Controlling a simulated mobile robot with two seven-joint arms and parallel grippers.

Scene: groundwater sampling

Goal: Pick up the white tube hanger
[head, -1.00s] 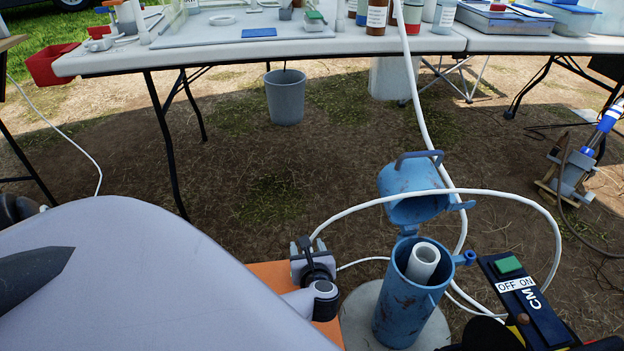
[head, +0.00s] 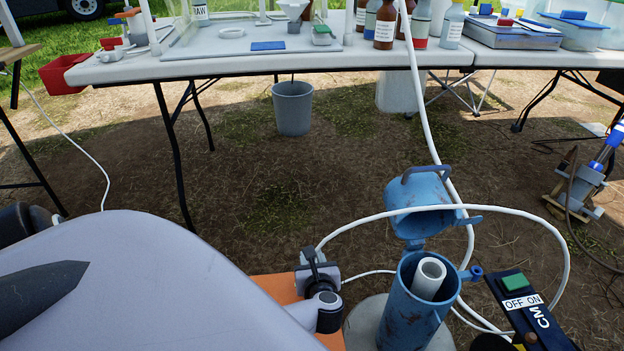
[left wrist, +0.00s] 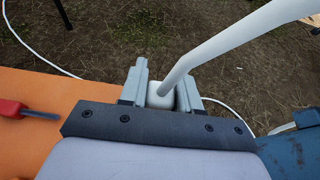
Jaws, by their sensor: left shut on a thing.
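The white tube hanger (left wrist: 158,97) shows in the left wrist view as a small white block between the grey fingers of my left gripper (left wrist: 160,90). The gripper is shut on it. A thick white tube (left wrist: 215,47) runs up and right from the block. In the head view my left gripper (head: 317,268) is beside the orange surface (head: 277,290), left of the open blue well casing (head: 412,312); the hanger itself is mostly hidden there. The tube arcs right from the gripper, over the casing. My right gripper is not in view.
A white pipe (head: 429,277) stands inside the casing, whose blue lid (head: 418,205) is tipped open. A control box with a green button (head: 514,281) stands to the right. A grey bucket (head: 293,107) is under the long white table (head: 330,64). Bare ground lies between.

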